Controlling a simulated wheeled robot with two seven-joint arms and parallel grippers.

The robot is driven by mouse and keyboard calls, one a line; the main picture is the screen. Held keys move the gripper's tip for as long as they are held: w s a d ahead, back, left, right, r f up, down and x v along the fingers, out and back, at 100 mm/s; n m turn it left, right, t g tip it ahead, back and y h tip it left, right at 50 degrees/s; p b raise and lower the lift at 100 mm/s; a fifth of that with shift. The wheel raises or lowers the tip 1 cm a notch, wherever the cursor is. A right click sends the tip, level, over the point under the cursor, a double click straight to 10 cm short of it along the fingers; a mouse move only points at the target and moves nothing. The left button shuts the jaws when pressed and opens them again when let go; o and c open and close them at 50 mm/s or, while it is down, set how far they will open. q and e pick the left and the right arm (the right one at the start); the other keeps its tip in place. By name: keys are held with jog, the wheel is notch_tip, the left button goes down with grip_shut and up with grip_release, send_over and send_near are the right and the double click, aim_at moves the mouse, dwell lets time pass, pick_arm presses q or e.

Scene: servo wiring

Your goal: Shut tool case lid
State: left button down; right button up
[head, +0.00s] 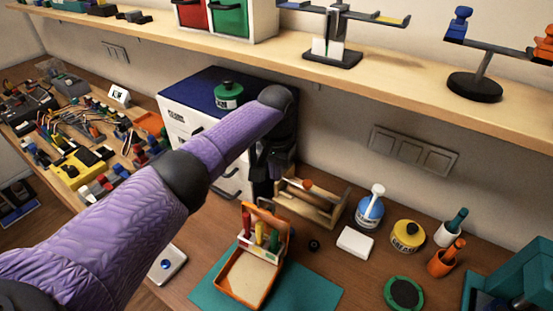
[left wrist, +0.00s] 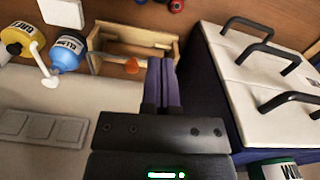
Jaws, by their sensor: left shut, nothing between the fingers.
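The orange tool case (head: 233,295) stands open on a teal mat (head: 313,292) at the front of the bench. Its beige-lined section lies toward me, and an upright orange section (head: 270,211) rises behind it. Red, yellow and green tool handles (head: 259,236) stand between them. My left gripper (head: 262,187) is behind and above the case, near the wooden tote and the drawer cabinet, apart from the case. In the left wrist view its fingers (left wrist: 162,80) are together and empty. The case is not recognisable in that view. My right gripper is not in view.
The wooden tote (head: 311,203) and white drawer cabinet (head: 188,122) flank my left gripper. A blue bottle (head: 369,212), yellow grease tub (head: 407,236) and white block (head: 355,242) stand to the right. A shelf (head: 370,75) overhangs the back. My left arm crosses the left side.

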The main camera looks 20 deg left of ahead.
aim_at(268, 208)
pick_arm(q)
jog(key=s+f+p, duration=0.2)
jog(key=s, duration=0.1)
jog(key=shift+s+a, duration=0.1)
jog(key=shift+s+f, duration=0.1)
jog(key=shift+s, duration=0.2)
dwell(0.3)
